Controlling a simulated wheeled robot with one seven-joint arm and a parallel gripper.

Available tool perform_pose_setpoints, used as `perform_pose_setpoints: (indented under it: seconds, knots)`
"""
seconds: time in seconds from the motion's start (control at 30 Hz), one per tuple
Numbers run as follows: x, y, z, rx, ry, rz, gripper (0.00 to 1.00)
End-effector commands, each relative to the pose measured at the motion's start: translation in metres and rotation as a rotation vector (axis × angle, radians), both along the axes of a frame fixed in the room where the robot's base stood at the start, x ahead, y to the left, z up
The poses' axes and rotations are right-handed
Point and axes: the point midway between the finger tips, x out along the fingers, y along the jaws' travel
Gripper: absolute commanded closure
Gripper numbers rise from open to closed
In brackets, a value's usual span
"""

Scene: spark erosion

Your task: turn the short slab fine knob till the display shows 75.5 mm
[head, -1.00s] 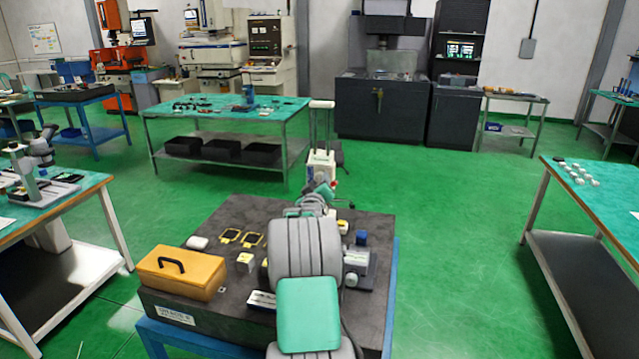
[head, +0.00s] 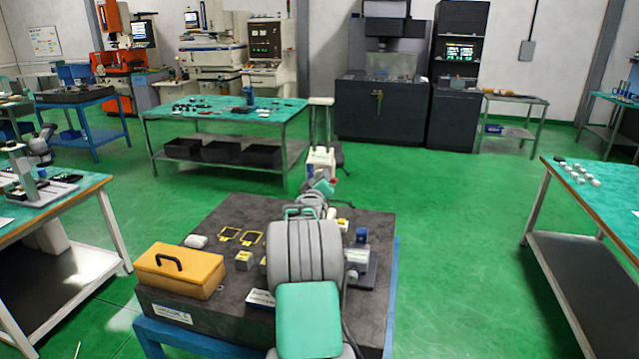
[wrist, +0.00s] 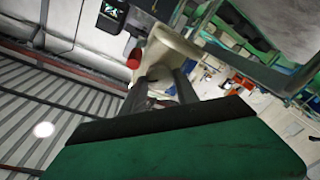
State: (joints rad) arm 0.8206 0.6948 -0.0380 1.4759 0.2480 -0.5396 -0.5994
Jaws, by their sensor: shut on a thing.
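A tall pale gauge-like device (head: 320,160) with upright posts stands at the far side of the dark plate, in the head view just beyond my arm. In the wrist view its cream body (wrist: 172,55) fills the upper middle, with a red round part (wrist: 133,58) at its left. My gripper (head: 325,187) is at its lower front, small and partly hidden by my arm. In the wrist view my gripper's dark fingers (wrist: 173,86) reach to the cream body and are shut on a small part, apparently the fine knob, which is mostly hidden. No millimetre reading is legible.
The dark plate (head: 215,285) carries a yellow case (head: 180,272), yellow frames (head: 240,236), small blocks and a grey fixture (head: 358,262) right of my arm. A green-topped table (head: 225,108) stands behind.

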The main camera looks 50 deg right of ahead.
Motion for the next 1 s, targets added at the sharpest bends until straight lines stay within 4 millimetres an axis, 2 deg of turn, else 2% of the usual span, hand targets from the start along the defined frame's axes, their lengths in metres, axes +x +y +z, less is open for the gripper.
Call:
perform_pose_setpoints:
  seconds: [0.03, 0.07, 0.3, 0.63, 1.0]
  knots:
    - [0.001, 0.001, -0.001, 0.002, 0.000, 0.002, 1.00]
    - [0.001, 0.001, -0.001, 0.002, 0.000, 0.002, 0.62]
    - [0.000, 0.000, 0.000, 0.002, 0.000, 0.000, 0.43]
    - [-0.003, 0.004, 0.000, 0.001, 0.000, -0.001, 0.42]
    - [-0.034, 0.058, -0.001, 0.001, -0.001, 0.000, 0.42]
